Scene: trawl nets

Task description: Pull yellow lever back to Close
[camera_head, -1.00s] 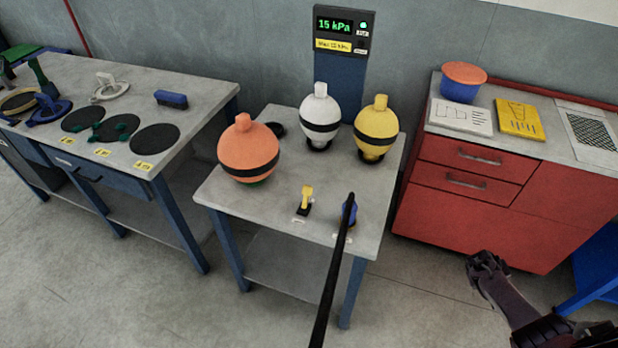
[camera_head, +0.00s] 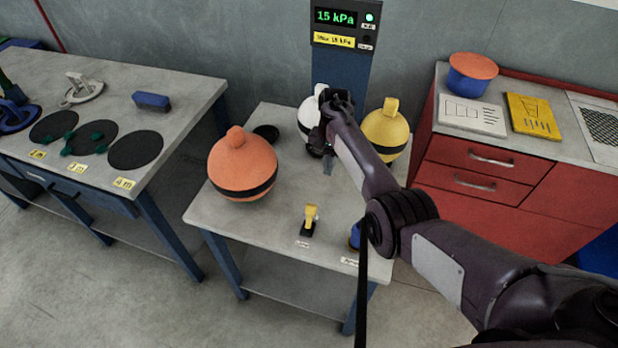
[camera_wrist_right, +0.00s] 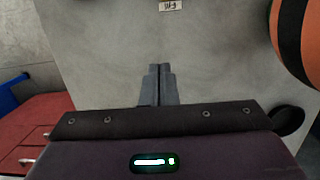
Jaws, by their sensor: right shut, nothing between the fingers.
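The yellow lever (camera_head: 310,217) stands on a small black base near the front edge of the small grey table (camera_head: 225,215), with a white label in front of it. My right gripper (camera_head: 328,167) is over the table, behind the lever and apart from it. It points down in front of the white float. Its fingers (camera_wrist_right: 160,72) are together and empty in the right wrist view. My left gripper is not in view.
An orange float (camera_head: 242,168) stands left of my gripper; white (camera_head: 308,113) and yellow (camera_head: 386,128) floats stand behind, partly hidden by my arm. The gauge display (camera_head: 342,17) reads 15 kPa.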

